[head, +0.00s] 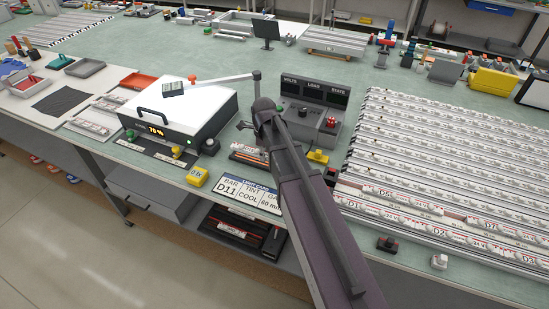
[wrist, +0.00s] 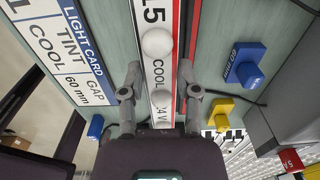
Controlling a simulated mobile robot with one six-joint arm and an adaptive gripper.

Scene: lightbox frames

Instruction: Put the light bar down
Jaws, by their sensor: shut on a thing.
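My gripper (wrist: 158,82) has its two fingers on either side of a light bar (wrist: 158,75), a white strip with pale domes, a red edge and the words COOL and 24 V. The front of its label is cut off, ending in 5. In the head view my gripper (head: 257,135) is over the bench, and part of the light bar (head: 248,153) shows below it, partly covered by my arm. I cannot tell whether the bar touches the surface under it. The light card (head: 250,192) reads BAR D11, TINT COOL; it also shows in the wrist view (wrist: 62,52).
A white lightbox (head: 185,108) with a lit display stands left of my gripper. A control console (head: 312,105) is behind it. Yellow (head: 197,176) and blue (wrist: 244,65) blocks lie close by. Rows of light bars (head: 440,165) fill the right side.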

